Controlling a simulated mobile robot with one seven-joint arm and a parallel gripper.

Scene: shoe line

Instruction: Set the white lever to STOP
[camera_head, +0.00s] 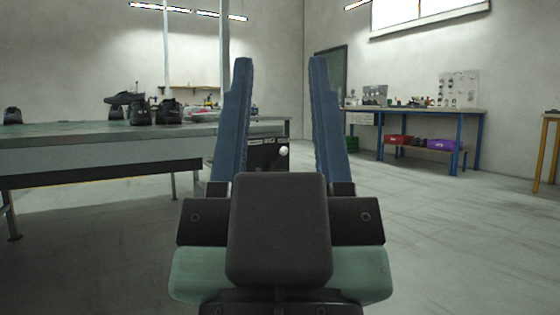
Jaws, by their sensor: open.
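The white lever shows as a small round white knob (283,151) on the right side of a black control box (266,157). The box is at the right end of the long table, beyond my gripper. Small pale labels are on the box's upper edge, too small to read. My gripper (280,68) is in the foreground, its two blue fingers wide apart and empty. The knob appears between the fingers, farther away and apart from them. The left finger and the gripper body hide parts of the box, so I cannot tell the lever's setting.
The long table (90,153) with several dark shoes (143,112) on top fills the left. A yellow-legged table (549,150) is at the right edge. The floor at right is clear.

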